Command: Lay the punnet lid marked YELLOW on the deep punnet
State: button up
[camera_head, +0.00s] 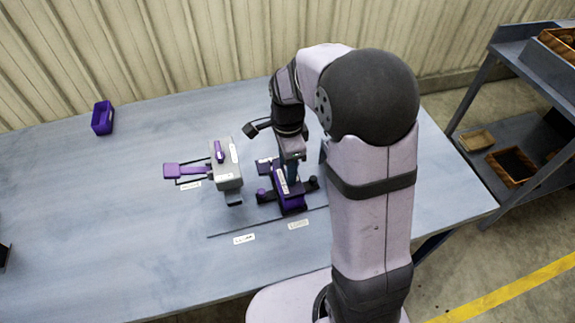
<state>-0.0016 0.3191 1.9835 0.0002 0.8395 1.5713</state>
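My gripper (290,172) points down at the middle of the table, over a dark purple piece (292,203) with a pale label. My wrist partly covers this piece. I cannot tell whether the gripper touches it, or whether its fingers are open or shut. A small open purple box (102,118) stands alone at the back left of the table. No lid marked YELLOW can be made out, and the labels are too small to read. I cannot tell which purple thing is the deep punnet.
A grey block with a purple lever on top (226,165) stands left of my gripper, with a purple handle (184,170) on its left. Flat labels (244,239) lie in front. A shelf with trays (515,150) stands right.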

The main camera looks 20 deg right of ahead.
jog(key=shift+f, duration=0.35)
dwell(0.4)
jog(key=o, duration=1.2)
jog(key=shift+o, duration=0.2)
jog(key=shift+r+p, duration=3.1)
jog(key=shift+r, duration=0.45)
